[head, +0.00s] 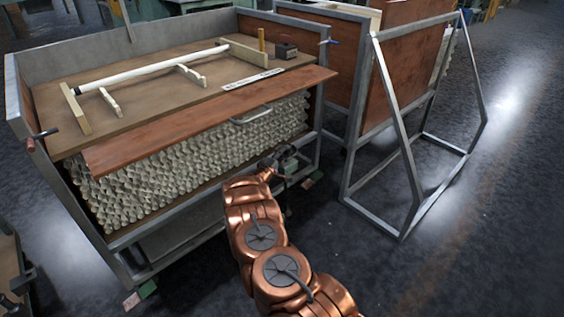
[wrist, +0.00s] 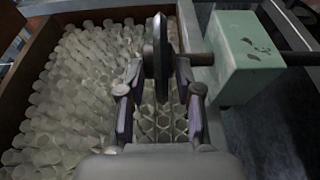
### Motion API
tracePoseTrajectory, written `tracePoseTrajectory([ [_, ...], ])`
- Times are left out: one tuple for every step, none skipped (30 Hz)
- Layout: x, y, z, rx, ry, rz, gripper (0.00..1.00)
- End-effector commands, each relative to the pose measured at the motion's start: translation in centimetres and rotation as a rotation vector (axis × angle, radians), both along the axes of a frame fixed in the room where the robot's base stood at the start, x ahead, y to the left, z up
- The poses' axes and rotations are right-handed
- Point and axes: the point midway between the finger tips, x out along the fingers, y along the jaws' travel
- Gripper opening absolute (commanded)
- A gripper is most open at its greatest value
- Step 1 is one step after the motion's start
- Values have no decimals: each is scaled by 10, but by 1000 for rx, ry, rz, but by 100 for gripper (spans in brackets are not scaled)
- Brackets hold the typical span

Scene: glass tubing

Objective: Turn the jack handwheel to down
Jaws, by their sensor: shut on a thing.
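The jack handwheel (wrist: 160,45) is a dark disc seen nearly edge-on in the wrist view. Its hub joins a short shaft (wrist: 201,59) that runs into a worn pale green jack housing (wrist: 236,55) on the right. My gripper (wrist: 159,80) has one finger on each side of the wheel and is shut on its rim. In the head view my gripper (head: 268,172) is at the front right corner of the cart, beside the small green jack housing (head: 286,157). The wheel is too small and dark there to make out, so its turn angle cannot be told.
The metal-framed cart (head: 120,262) holds stacked glass tubes (head: 190,155) under a brown board (head: 210,115). A white tube (head: 150,68) lies on wooden supports on top. An angled metal frame (head: 408,160) stands to the right. Dark floor (head: 490,240) is clear at the right front.

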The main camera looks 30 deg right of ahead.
Motion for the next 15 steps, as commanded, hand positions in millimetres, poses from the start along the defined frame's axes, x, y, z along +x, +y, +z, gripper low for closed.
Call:
tracePoseTrajectory([
  [1,-2,-5,0,-6,-26,0],
  [2,-2,-5,0,-4,-40,0],
  [2,-1,-5,0,-4,-58,0],
  [2,-2,-6,1,-3,-73,0],
  [2,-2,-6,2,-3,-87,0],
  [2,-3,-6,2,-3,-103,0],
  [3,-2,-5,2,-2,-113,0],
  [3,-2,-5,1,-4,-123,0],
  [3,-2,-5,2,-3,-137,0],
  [3,-2,-5,3,-2,-147,0],
  [3,-3,-5,3,-1,-157,0],
  [4,-3,-6,3,1,-170,0],
  [4,-2,-6,2,0,-178,0],
  [4,-2,-6,2,0,-187,0],
  [4,-3,-5,2,-1,-199,0],
])
